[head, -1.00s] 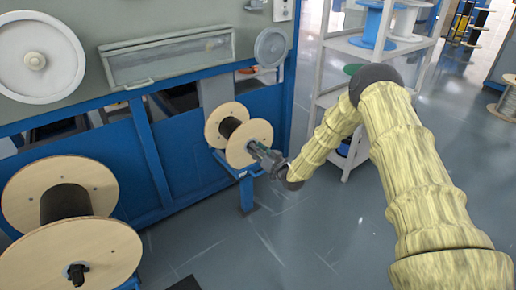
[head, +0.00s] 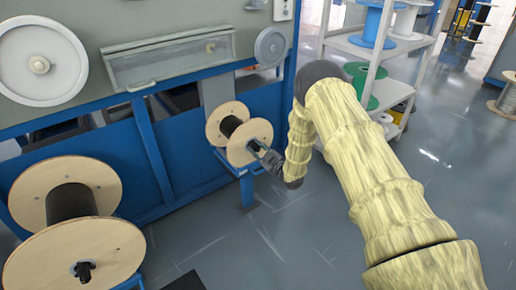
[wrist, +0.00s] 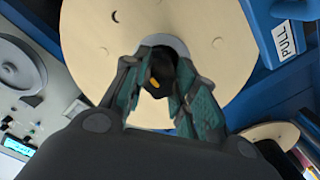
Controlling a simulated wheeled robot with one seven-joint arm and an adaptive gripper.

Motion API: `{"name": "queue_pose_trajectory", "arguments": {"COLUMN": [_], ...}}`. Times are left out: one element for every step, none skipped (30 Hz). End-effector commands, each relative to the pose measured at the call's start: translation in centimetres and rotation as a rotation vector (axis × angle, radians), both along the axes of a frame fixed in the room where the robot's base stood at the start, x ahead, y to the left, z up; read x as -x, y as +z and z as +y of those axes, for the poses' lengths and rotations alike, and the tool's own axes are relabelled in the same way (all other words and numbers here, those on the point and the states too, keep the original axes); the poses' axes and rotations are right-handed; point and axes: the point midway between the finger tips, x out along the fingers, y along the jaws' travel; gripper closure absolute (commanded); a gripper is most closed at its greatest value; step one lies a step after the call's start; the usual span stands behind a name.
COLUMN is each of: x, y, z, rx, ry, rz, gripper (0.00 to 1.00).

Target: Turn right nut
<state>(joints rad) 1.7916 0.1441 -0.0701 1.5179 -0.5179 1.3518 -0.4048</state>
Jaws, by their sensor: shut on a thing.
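The right spool is a small wooden reel (head: 258,133) with dark cable on its core, mounted on a blue stand against the machine. In the wrist view its round wooden flange (wrist: 98,20) fills the upper middle. The nut (wrist: 158,68) is a dark piece with an orange mark at the flange's centre. My gripper (wrist: 160,80) faces the flange with its green-padded fingers on both sides of the nut, shut on it. In the head view my gripper (head: 262,152) is at the right face of the reel, and the nut is hidden there.
A large wooden reel (head: 75,255) with a dark nut stands at the lower left. The blue machine frame (head: 170,165) runs behind both reels. A white shelf (head: 395,92) with spools stands behind my arm. Grey floor (head: 250,250) is open in front.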

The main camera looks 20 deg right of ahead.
Motion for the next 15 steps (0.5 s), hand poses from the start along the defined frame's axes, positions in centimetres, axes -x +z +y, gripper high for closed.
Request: {"name": "queue_pose_trajectory", "arguments": {"x": [0.01,0.01,0.01,0.01,0.02,0.02,0.02,0.02,0.01,0.02,0.0,0.0,-0.01,0.0,0.0], "y": [-0.01,-0.02,-0.04,-0.05,-0.07,-0.08,-0.08,-0.06,-0.05,-0.05,-0.06,-0.06,-0.06,-0.06,-0.07], "z": [-0.12,-0.15,-0.12,-0.13,-0.16,-0.14,-0.13,-0.16,-0.16,-0.16,-0.17,-0.18,-0.19,-0.19,-0.16], "rx": [0.045,0.072,0.107,0.133,0.162,0.197,0.224,0.25,0.286,0.313,0.339,0.375,0.402,0.43,0.464], "ry": [-0.002,-0.001,-0.002,-0.002,-0.001,-0.001,-0.001,-0.002,-0.002,-0.002,-0.002,-0.002,-0.002,-0.001,-0.002], "rz": [-0.014,-0.024,-0.036,-0.046,-0.055,-0.069,-0.078,-0.088,-0.101,-0.111,-0.121,-0.133,-0.143,-0.153,-0.166], "gripper": [0.96,0.96,0.96,0.96,0.96,0.96,0.96,0.96,0.96,0.96,0.96,0.96,0.96,0.96,0.96]}}
